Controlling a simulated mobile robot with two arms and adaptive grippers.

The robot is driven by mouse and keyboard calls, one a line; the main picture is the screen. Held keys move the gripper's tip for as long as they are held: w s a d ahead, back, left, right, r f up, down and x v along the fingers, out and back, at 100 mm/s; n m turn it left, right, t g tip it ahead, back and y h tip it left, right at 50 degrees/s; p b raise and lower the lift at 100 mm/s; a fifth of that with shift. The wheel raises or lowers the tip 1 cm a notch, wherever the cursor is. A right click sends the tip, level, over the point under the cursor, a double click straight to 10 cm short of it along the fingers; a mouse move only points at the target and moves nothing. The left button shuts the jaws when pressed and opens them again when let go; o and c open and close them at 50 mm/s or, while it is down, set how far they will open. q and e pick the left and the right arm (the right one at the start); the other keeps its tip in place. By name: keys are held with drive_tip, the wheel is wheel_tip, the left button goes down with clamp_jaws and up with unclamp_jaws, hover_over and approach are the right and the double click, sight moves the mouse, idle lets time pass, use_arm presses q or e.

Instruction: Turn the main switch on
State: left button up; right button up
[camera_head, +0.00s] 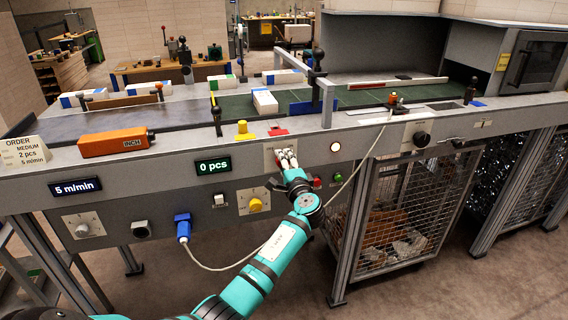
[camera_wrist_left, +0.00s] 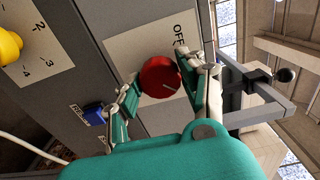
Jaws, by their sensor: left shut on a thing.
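The main switch is a red round knob (camera_wrist_left: 160,77) on a pale plate (camera_wrist_left: 133,45) in the left wrist view. The plate carries the word OFF, and a short pale mark on the knob lies near its lower right side. My left gripper (camera_wrist_left: 160,92) has its fingers on both sides of the knob and is shut on it. In the head view my left gripper (camera_head: 287,158) is at the grey front panel, and its fingers hide the knob; part of the plate (camera_head: 270,155) shows beside them. My right gripper is in neither view.
A yellow knob (camera_head: 256,205), a blue plug (camera_head: 183,228) with a pale cable, and green and red buttons (camera_head: 317,183) sit near my arm. Displays read 0 pcs (camera_head: 213,166) and 5 m/min (camera_head: 76,187). White reams (camera_head: 264,102) lie on the conveyor; a wire cage (camera_head: 395,210) stands below.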

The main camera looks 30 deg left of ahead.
use_arm(q)
drive_tip(key=o, duration=1.2)
drive_tip(key=v, duration=1.2)
